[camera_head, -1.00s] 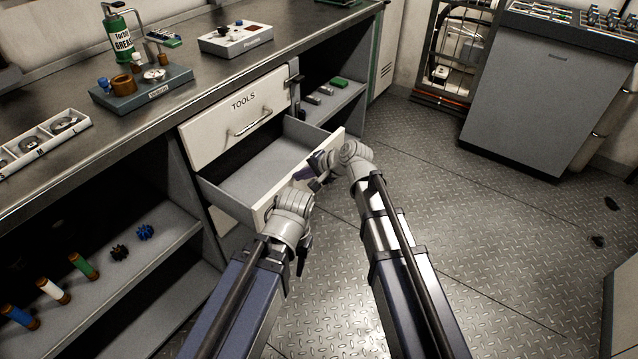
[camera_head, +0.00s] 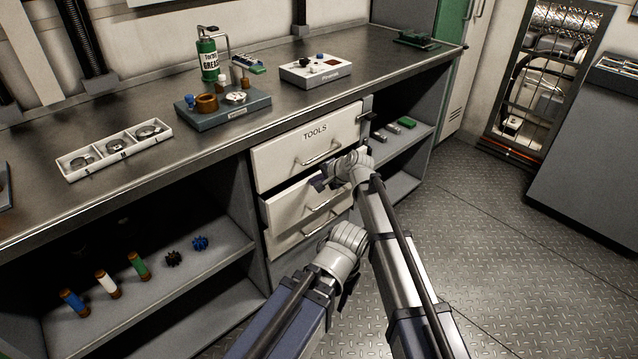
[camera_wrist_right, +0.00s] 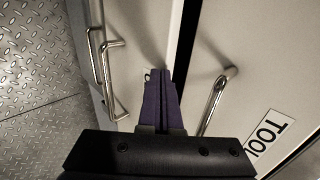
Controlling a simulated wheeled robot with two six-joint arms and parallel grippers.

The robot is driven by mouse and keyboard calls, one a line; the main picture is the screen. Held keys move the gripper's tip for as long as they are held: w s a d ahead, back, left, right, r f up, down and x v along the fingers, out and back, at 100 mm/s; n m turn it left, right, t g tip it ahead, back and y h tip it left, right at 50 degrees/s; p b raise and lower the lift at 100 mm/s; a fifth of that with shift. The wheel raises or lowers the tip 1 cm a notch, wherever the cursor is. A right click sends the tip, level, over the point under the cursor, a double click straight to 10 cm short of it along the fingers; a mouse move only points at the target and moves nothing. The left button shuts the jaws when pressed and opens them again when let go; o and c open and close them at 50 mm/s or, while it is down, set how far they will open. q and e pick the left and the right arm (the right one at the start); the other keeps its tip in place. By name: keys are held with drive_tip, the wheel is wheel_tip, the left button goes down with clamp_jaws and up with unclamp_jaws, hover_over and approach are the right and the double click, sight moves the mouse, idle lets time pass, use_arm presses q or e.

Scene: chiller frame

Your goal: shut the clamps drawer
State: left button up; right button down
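The drawer under the TOOLS drawer (camera_head: 285,207) has a pale front and a bar handle. It stands slightly out from the cabinet, with a dark gap above its front. I cannot read its label; my gripper covers most of that spot. In the right wrist view its front (camera_wrist_right: 130,20) lies ahead of the fingers. My right gripper (camera_head: 318,184) is at the upper part of this front, fingers together and empty; they also show in the right wrist view (camera_wrist_right: 160,75). Whether they touch the front is unclear. My left gripper (camera_head: 348,288) hangs lower, away from the drawers, its fingers mostly hidden.
The TOOLS drawer (camera_head: 279,156) above is shut. Another drawer front (camera_head: 285,243) is below. The worktop (camera_head: 215,150) carries a grease can, trays and fixtures. Open shelves flank the drawers. The floor (camera_head: 480,255) to the right is clear.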

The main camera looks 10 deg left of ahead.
idle(0.3)
use_arm(q)
wheel_tip(320, 180, up, 7)
drive_tip(key=p, duration=0.6)
drive_tip(key=shift+d+p, duration=0.35)
drive_tip(key=shift+p, duration=0.05)
use_arm(e)
drive_tip(key=s+d+f+v, duration=0.1)
drive_tip(key=f+v, duration=0.1)
drive_tip(key=v, duration=1.1)
drive_tip(key=shift+d, duration=0.25)
